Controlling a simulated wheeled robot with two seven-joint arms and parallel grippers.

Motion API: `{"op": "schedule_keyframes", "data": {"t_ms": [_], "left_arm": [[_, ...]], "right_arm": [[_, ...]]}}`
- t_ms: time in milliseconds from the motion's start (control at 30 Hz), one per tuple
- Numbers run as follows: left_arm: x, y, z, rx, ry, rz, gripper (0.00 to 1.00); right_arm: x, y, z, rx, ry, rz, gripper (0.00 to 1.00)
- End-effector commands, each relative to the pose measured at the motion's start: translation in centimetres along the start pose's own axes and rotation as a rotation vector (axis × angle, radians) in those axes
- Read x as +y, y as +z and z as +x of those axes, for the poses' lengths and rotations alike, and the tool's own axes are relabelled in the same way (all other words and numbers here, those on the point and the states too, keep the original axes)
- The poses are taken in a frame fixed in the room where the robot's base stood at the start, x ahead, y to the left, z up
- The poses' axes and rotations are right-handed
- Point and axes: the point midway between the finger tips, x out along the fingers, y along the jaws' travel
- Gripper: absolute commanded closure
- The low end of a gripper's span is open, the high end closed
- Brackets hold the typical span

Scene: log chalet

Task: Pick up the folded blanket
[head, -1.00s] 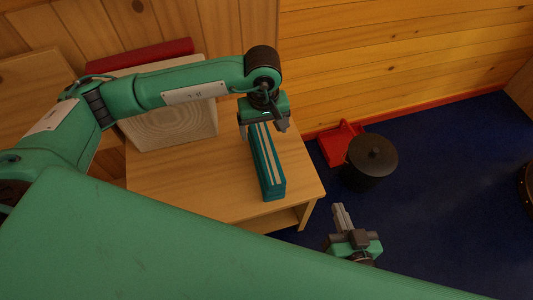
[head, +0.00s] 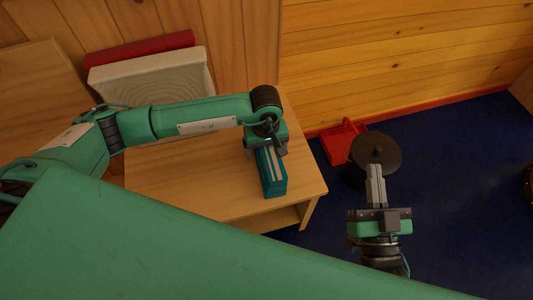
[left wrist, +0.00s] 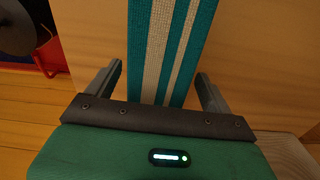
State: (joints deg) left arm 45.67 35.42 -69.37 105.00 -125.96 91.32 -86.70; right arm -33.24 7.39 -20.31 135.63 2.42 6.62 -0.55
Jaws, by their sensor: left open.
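The folded blanket (head: 273,183) is a narrow teal block with cream stripes, lying on the wooden table near its right end. My left gripper (head: 267,152) is open above the blanket's far part and hides that end. In the left wrist view the striped blanket (left wrist: 165,40) runs between the two open fingers (left wrist: 158,88), one on each side; I cannot tell whether they touch it. My right gripper (head: 376,183) is off to the right of the table over the blue floor, with its fingers together and nothing seen between them.
The wooden table (head: 190,195) has bare top left of the blanket. A pale tray-like panel (head: 150,75) and a red roll (head: 140,50) are at the back left. A dark lidded bin (head: 375,150) and a red item (head: 336,148) stand on the floor by the log wall.

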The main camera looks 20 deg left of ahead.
Motion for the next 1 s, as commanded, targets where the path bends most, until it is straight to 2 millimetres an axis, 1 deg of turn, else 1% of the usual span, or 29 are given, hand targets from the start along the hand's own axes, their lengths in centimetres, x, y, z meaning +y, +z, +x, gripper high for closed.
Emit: {"op": "schedule_keyframes", "data": {"t_ms": [100, 267, 300, 367, 500, 533, 567, 833, 1000], "left_arm": [[0.0, 0.0, 0.5, 0.0, 0.0, 0.0, 0.15], [0.0, 0.0, 0.5, 0.0, 0.001, 0.0, 0.15], [0.0, 0.0, 0.5, 0.0, 0.001, 0.0, 0.17], [0.0, 0.0, 0.5, 0.0, 0.001, -0.001, 0.29], [0.0, 0.0, 0.5, 0.0, 0.001, -0.001, 0.57], [0.0, 0.0, 0.5, 0.0, 0.001, -0.001, 0.63], [0.0, 0.0, 0.5, 0.0, 0.001, -0.001, 0.66], [0.0, 0.0, 0.3, 0.001, 0.001, -0.001, 0.66], [0.0, -0.1, -0.8, 0.002, 0.003, -0.001, 0.66]], "right_arm": [[0.1, -0.5, 0.1, 0.028, 0.0, -0.004, 1.0], [0.1, -0.6, 0.1, 0.029, 0.0, -0.004, 1.0], [0.1, -0.6, 0.1, 0.028, 0.0, -0.004, 1.0], [0.1, -0.4, 0.2, 0.025, 0.001, -0.002, 1.0], [0.3, -0.1, 0.6, 0.021, 0.001, -0.003, 1.0], [0.3, -0.1, 0.6, 0.021, 0.001, -0.003, 1.0], [0.3, -0.1, 0.6, 0.021, 0.001, -0.003, 1.0], [0.3, -0.1, 0.6, 0.02, 0.001, -0.004, 1.0], [0.2, 0.1, 0.6, -0.005, 0.001, 0.0, 1.0]]}}
